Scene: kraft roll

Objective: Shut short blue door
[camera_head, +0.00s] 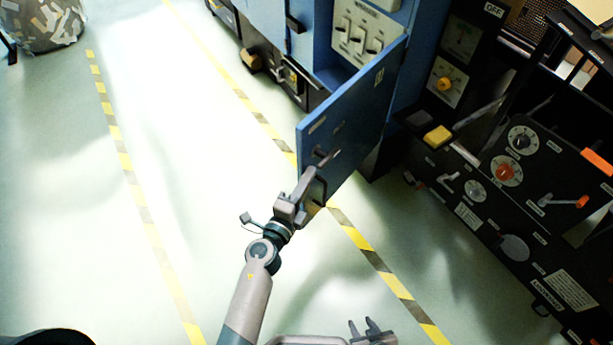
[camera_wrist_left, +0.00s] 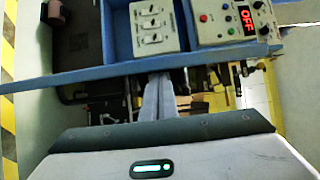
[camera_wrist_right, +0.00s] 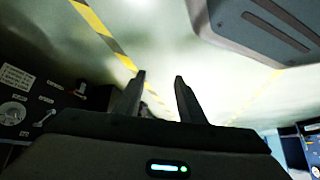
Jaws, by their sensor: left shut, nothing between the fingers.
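The short blue door (camera_head: 352,118) stands swung open from the blue cabinet, with a dark handle (camera_head: 324,157) on its outer face. In the left wrist view the door (camera_wrist_left: 60,80) shows nearly edge-on as a blue strip. My left gripper (camera_head: 310,176) is shut and empty, close to the door's outer face by the handle. Its fingers (camera_wrist_left: 156,92) reach up to the strip in the left wrist view; whether they touch it I cannot tell. My right gripper (camera_head: 372,326) is open and empty, low over the floor; its fingers (camera_wrist_right: 159,84) stand apart in the right wrist view.
The open cabinet shows a switch panel (camera_head: 360,32) inside. A black machine (camera_head: 480,190) with knobs and levers stands to the right. Striped yellow-black tape (camera_head: 380,265) runs along the floor. The pale floor (camera_head: 190,130) at left is clear, with a bin (camera_head: 45,25) at top left.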

